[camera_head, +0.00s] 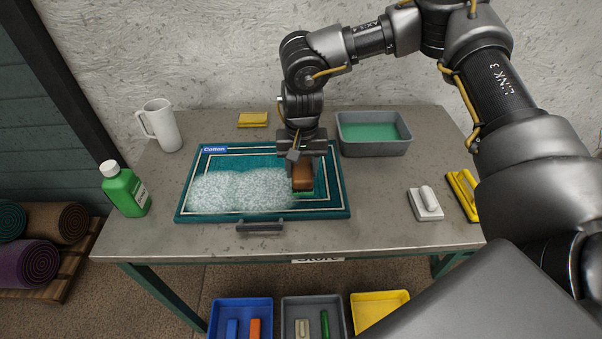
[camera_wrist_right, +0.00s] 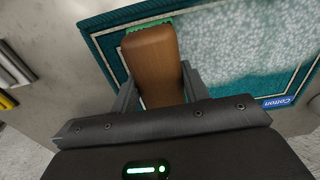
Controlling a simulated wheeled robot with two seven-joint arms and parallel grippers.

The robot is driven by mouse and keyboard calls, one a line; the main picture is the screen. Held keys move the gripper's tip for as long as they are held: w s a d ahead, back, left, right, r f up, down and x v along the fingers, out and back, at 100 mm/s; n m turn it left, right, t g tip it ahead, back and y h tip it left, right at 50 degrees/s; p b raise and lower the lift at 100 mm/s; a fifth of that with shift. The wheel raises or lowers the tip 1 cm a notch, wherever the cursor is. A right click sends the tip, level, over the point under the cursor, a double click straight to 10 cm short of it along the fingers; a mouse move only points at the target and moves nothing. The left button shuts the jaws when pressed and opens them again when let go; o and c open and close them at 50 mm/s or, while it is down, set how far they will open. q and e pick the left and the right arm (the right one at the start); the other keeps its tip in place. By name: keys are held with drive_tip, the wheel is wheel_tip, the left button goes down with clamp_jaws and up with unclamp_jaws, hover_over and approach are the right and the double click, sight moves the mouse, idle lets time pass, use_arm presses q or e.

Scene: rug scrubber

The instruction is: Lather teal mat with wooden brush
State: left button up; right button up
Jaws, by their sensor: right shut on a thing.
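The teal mat (camera_head: 325,207) lies flat on the table with white border lines and a blue "Cotton" label. White lather (camera_head: 235,189) covers its left and middle; the right part and the top strip show bare teal. My right gripper (camera_head: 303,165) is shut on the wooden brush (camera_head: 303,178), over the right part of the mat at the lather's right edge. In the right wrist view the brush (camera_wrist_right: 155,62) is a brown block with green bristles, held between the fingers. The bristles appear to be at the mat's surface. My left gripper is not in view.
A grey basin of green liquid (camera_head: 373,131) stands behind the mat on the right. A green bottle (camera_head: 125,190), a white pitcher (camera_head: 160,126) and a yellow sponge (camera_head: 253,119) surround it. A white brush (camera_head: 426,203) and a yellow one (camera_head: 463,194) lie at right. Bins (camera_head: 241,304) stand below the front edge.

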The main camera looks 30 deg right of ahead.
drive_tip(key=shift+w+f, duration=0.1)
drive_tip(key=shift+w, duration=0.3)
drive_tip(key=shift+f, duration=0.1)
drive_tip(key=shift+s+f+b, duration=0.15)
drive_tip(key=shift+f+b, duration=0.45)
wheel_tip(320, 180, down, 3)
drive_tip(key=shift+r+b, duration=0.1)
drive_tip(key=shift+b, duration=0.85)
drive_tip(key=shift+f, duration=0.25)
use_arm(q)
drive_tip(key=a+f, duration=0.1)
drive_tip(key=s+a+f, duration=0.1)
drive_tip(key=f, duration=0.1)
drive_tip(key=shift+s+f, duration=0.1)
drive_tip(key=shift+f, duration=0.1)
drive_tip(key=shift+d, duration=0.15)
